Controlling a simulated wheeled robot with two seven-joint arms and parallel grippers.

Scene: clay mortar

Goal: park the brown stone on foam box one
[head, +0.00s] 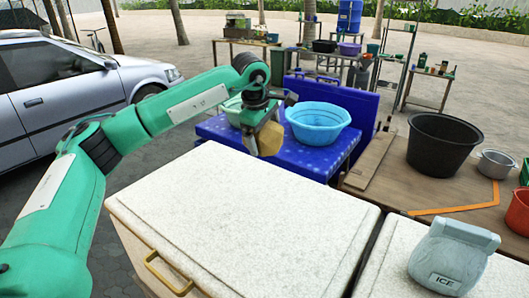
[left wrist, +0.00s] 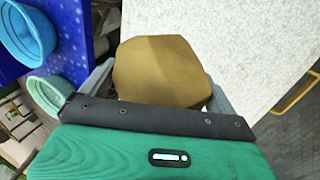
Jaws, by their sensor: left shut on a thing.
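The brown stone (head: 269,138) is a faceted tan-brown lump held in my left gripper (head: 262,118). In the left wrist view the stone (left wrist: 160,70) sits between the two grey fingers (left wrist: 158,92), which are shut on it. A large white foam box (head: 240,210) stands front centre with a flat, bare lid. A second white foam box (head: 400,245) stands to its right with an ice bag on it. No number shows on either box. The stone is held up near the far edge of the centre box; the gap below it is hard to judge. My right gripper is not in view.
The ice bag (head: 453,255) lies on the right box. A blue table (head: 215,128) with a light-blue basin (head: 318,120) and a green basin (head: 232,108) stands behind. A black tub (head: 442,145) and grey pot (head: 497,163) are on a wooden table. A car (head: 75,80) is at left.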

